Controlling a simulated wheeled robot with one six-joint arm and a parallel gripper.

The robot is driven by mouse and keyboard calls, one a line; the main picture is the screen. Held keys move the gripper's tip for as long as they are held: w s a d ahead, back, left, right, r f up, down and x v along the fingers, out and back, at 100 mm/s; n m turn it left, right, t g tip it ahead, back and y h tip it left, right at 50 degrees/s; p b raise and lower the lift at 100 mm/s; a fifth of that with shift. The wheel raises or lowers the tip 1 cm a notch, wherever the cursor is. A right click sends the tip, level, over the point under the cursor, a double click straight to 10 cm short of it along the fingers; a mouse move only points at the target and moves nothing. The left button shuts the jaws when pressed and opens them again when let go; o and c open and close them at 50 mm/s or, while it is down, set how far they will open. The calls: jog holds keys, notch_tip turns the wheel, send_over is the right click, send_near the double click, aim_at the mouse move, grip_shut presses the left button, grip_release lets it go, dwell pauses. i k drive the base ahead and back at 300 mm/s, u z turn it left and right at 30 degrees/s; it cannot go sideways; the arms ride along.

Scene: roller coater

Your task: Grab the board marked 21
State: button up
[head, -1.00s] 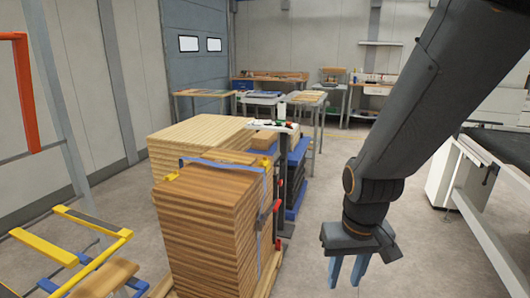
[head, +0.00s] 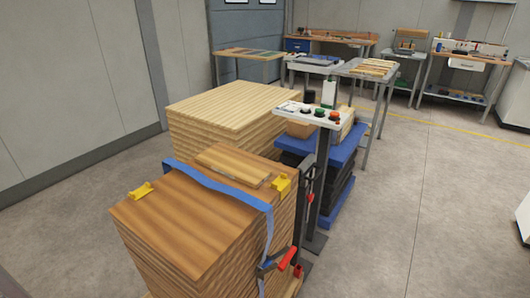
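A small loose wooden board (head: 233,166) lies flat on top of the front stack of brown boards (head: 185,225). I cannot read any number on it, and no marking 21 shows on any board. A paler stack of boards (head: 232,106) stands behind the front stack. My gripper is not in view now, so whether it is open or holds something does not show.
A blue strap (head: 218,182), yellow corner pieces (head: 141,191) and a red-handled clamp (head: 288,256) are on the front stack. A control stand (head: 322,180) with coloured buttons stands beside it, near a blue platform (head: 338,155). Workbenches (head: 330,36) line the back. Floor is clear at right.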

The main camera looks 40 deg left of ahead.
aim_at(250, 174)
jog(key=u, duration=0.6)
jog(key=i, duration=1.5)
jog(key=u, duration=0.95)
